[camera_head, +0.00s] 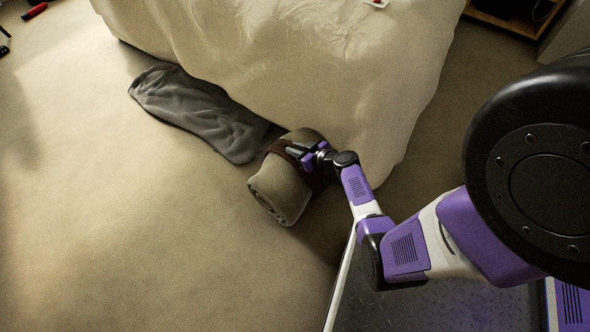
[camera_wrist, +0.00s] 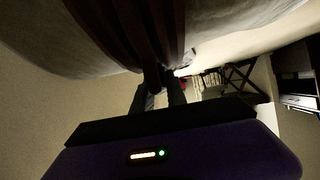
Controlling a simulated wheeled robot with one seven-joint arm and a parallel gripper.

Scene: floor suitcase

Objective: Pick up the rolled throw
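The rolled throw (camera_head: 278,190) is a thick grey-beige roll with a dark brown strap around it. It lies on the carpet beside the bed's front corner in the head view. My gripper (camera_head: 301,153) is at the strap on the roll's upper side. In the wrist view the roll (camera_wrist: 60,45) fills the top, and the dark strap (camera_wrist: 130,25) runs down to my gripper's fingertips (camera_wrist: 160,70). The fingers are close together at the strap. The dark strap and fingers merge, so I cannot tell whether they are shut on it.
The bed (camera_head: 300,60) with a cream cover stands behind the roll. A dark grey cloth (camera_head: 200,112) lies on the floor along the bed, close to the roll's left. Open carpet (camera_head: 120,230) spreads to the left and front. A red object (camera_head: 35,11) lies far left.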

